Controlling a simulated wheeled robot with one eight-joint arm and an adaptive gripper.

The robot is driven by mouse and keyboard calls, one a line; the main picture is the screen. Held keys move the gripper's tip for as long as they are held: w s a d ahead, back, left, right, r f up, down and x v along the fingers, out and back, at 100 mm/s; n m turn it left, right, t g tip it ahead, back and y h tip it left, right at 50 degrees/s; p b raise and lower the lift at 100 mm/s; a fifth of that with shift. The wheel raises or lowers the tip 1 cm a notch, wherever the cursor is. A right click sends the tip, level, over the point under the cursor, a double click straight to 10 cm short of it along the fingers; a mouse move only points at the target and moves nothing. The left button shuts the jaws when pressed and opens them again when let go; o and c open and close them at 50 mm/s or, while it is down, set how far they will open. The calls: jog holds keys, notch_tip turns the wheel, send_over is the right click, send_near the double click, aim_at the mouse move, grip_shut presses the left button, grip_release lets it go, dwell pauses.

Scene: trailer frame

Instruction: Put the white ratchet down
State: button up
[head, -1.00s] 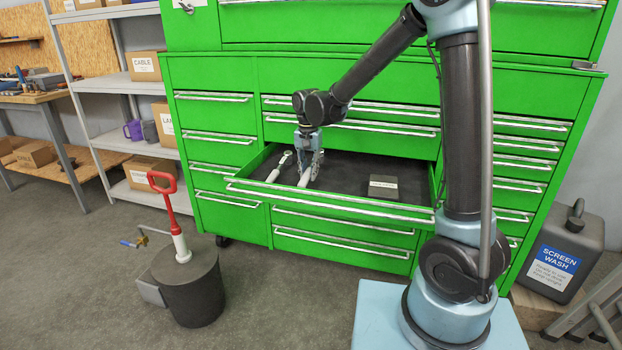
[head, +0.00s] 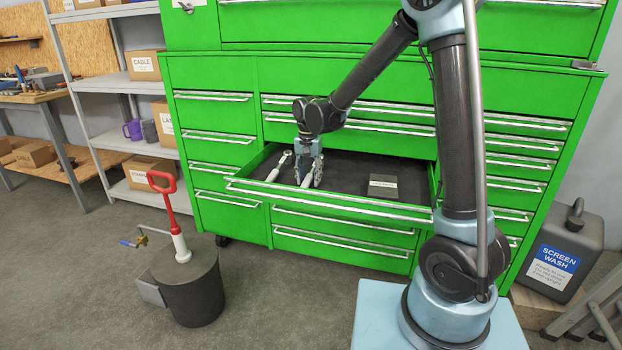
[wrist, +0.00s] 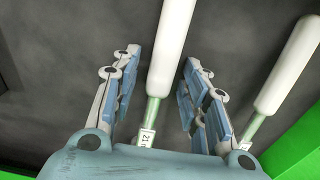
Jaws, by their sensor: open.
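The white ratchet (head: 305,182) lies in the open green drawer, its white handle pointing toward the drawer front. In the wrist view its handle (wrist: 172,48) and greenish metal neck run between my two fingers, with a gap on each side. My gripper (head: 309,170) is open around it, low over the drawer floor; it also shows in the wrist view (wrist: 160,95). A small number label sits on the neck near the palm. The ratchet's head is hidden by my gripper. A second white-handled tool (head: 279,165) lies beside it, also seen in the wrist view (wrist: 288,65).
The drawer (head: 345,172) has a dark floor and green walls; its middle is bare. A small grey labelled box (head: 383,187) lies at its right. Cabinet fronts rise close behind the arm. A dark drum (head: 190,285) with a red-handled tool stands on the floor to the left.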

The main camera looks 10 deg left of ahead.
aim_at(308, 176)
notch_tip(308, 176, up, 12)
jog(key=shift+s, duration=0.15)
dwell(0.4)
jog(key=shift+s, duration=0.1)
